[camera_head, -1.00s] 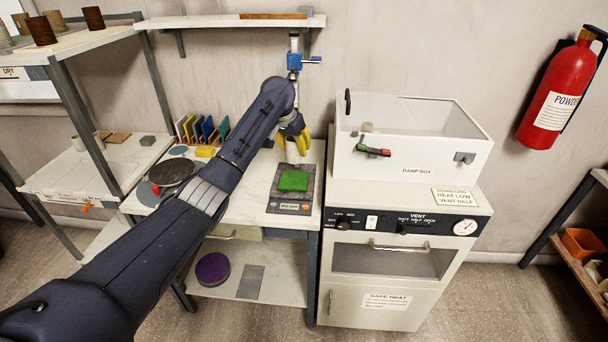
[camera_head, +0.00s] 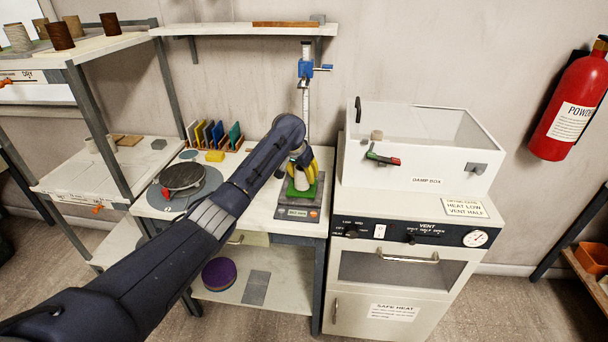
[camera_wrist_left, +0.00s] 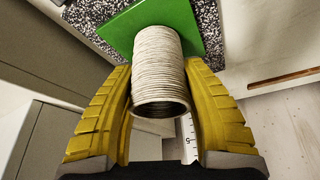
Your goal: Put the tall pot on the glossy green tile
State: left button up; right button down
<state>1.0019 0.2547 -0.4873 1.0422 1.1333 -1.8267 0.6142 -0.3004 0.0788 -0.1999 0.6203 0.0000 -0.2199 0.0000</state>
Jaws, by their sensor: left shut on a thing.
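The tall pot (camera_wrist_left: 158,72) is pale and ribbed, with an open hollow end facing the left wrist camera. In the head view the pot (camera_head: 301,180) is at the green tile, largely covered by the fingers. My left gripper (camera_head: 302,166) has yellow fingers and is shut on the pot; in the left wrist view the fingers (camera_wrist_left: 160,110) press on both its sides. The green tile (camera_wrist_left: 122,30) lies under the pot's far end. I cannot tell whether the pot touches it. The tile (camera_head: 292,193) also shows in the head view. My right gripper is out of view.
The tile rests on a speckled slab (camera_wrist_left: 88,14) on a scale-like base (camera_head: 298,213). A height gauge (camera_head: 306,90) stands just behind. The damp box (camera_head: 425,150) is close on the right. A turntable (camera_head: 180,185) and a tile rack (camera_head: 215,138) are to the left.

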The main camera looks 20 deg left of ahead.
pick_arm(q)
jog(key=shift+f, duration=0.1)
jog(key=o, duration=1.2)
jog(key=v, duration=1.2)
jog(key=shift+s, duration=0.1)
